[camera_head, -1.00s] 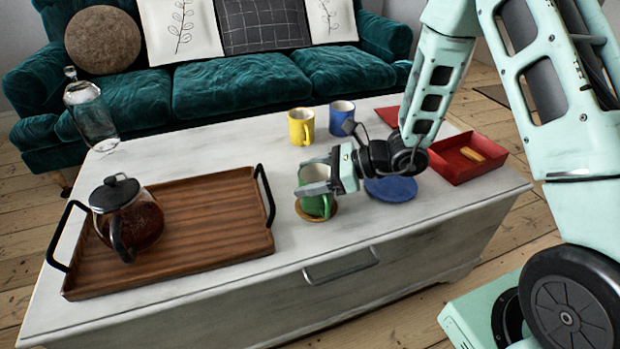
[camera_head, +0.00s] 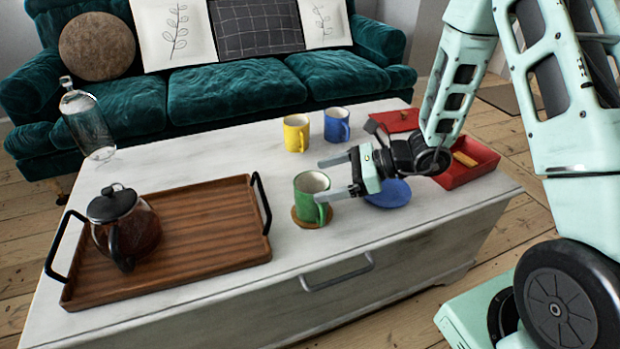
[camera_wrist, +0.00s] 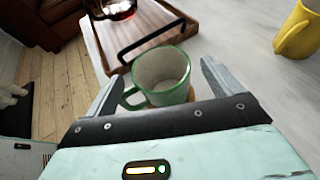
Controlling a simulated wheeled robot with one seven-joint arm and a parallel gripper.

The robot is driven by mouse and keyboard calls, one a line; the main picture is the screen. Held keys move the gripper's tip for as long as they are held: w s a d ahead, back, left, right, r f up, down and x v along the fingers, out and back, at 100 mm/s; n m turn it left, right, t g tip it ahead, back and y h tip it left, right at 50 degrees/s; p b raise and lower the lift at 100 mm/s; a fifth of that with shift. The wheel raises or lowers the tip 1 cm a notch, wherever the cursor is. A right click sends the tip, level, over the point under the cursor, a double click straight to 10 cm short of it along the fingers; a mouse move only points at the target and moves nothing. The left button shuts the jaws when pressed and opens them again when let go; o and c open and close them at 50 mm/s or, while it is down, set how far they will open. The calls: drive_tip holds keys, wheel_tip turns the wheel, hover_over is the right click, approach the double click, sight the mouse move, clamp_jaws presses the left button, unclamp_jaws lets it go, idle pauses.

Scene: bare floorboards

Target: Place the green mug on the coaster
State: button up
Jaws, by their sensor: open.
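The green mug (camera_head: 311,195) stands upright on a round brown coaster (camera_head: 301,219) near the front of the white chest table. In the wrist view the mug (camera_wrist: 161,75) sits ahead of the open fingers, with its handle at the left finger, and a bit of the coaster (camera_wrist: 157,98) shows below it. My gripper (camera_head: 338,176) is open and empty, just right of the mug in the head view. Its fingers point left towards the mug. I cannot tell whether a finger still touches the mug or its handle.
A blue disc (camera_head: 388,194) lies right of the mug, partly behind my gripper. A red tray (camera_head: 468,172) is farther right. A yellow mug (camera_head: 296,133) and a blue mug (camera_head: 337,125) stand behind. A wooden tray (camera_head: 205,240) with a glass teapot (camera_head: 125,228) is left.

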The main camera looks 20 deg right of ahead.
drive_tip(key=p+v, duration=0.1)
drive_tip(key=v, duration=0.5)
drive_tip(key=s+a+r+n+g+h, duration=0.2)
drive_tip(key=s+a+r+n+h, duration=0.1)
drive_tip(key=s+n, duration=0.4)
drive_tip(key=s+a+r+n+g+h, duration=0.2)
drive_tip(key=s+a+n, duration=0.4)
drive_tip(key=n, duration=0.7)
drive_tip(key=s+a+r+n+g+h, duration=0.1)
drive_tip(key=s+a+r+n+h, duration=0.3)
drive_tip(key=s+n, duration=0.5)
drive_tip(key=shift+a+n+g+h, duration=0.4)
drive_tip(key=shift+a+n+h, duration=0.3)
drive_tip(key=shift+n+h, duration=0.4)
drive_tip(key=shift+s, duration=0.1)
wheel_tip(320, 180, up, 31)
drive_tip(key=p, duration=3.1)
drive_tip(key=shift+f, duration=0.2)
